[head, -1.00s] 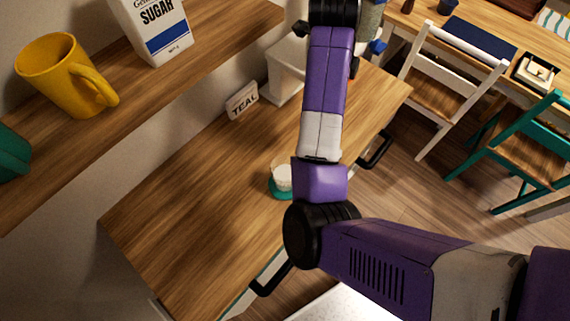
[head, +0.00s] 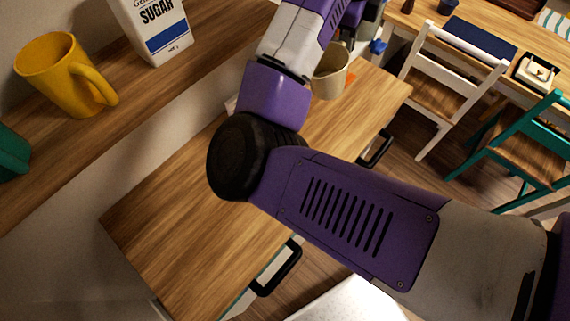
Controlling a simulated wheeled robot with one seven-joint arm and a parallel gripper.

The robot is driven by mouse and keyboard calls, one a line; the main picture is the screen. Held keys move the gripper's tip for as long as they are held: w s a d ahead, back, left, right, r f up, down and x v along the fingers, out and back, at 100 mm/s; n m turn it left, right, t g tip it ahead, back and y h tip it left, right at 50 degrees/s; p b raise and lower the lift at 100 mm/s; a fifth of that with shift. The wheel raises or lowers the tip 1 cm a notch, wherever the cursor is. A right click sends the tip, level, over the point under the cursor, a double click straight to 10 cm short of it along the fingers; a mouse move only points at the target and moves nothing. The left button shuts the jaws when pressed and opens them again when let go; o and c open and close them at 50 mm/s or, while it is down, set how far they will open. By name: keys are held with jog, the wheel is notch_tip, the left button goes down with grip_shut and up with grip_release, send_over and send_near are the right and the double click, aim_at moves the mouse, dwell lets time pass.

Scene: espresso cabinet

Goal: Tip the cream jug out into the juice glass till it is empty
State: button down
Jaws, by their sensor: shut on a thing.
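My purple and white arm crosses the cabinet top (head: 190,225) and runs out at the top of the head view. My gripper cannot be made out there, nor what it holds. A beige, open-topped vessel (head: 330,75) shows just right of my arm over the far part of the cabinet top. I cannot tell whether it is the cream jug, nor whether it stands or is held. A small orange patch (head: 350,82) lies beside it. No juice glass can be made out. The cabinet top behind my arm is hidden.
A shelf (head: 110,120) at the left holds a yellow mug (head: 65,75), a sugar carton (head: 155,30) and a teal vessel (head: 12,155). A white chair (head: 445,90) and a green chair (head: 520,150) stand at right by a table. The cabinet's near left top is bare.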

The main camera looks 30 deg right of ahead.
jog(key=shift+w+d+r+g+y, duration=0.3)
jog(key=shift+d+r+y, duration=0.1)
jog(key=shift+d+y, duration=0.25)
jog(key=shift+y, duration=0.25)
dwell(0.9)
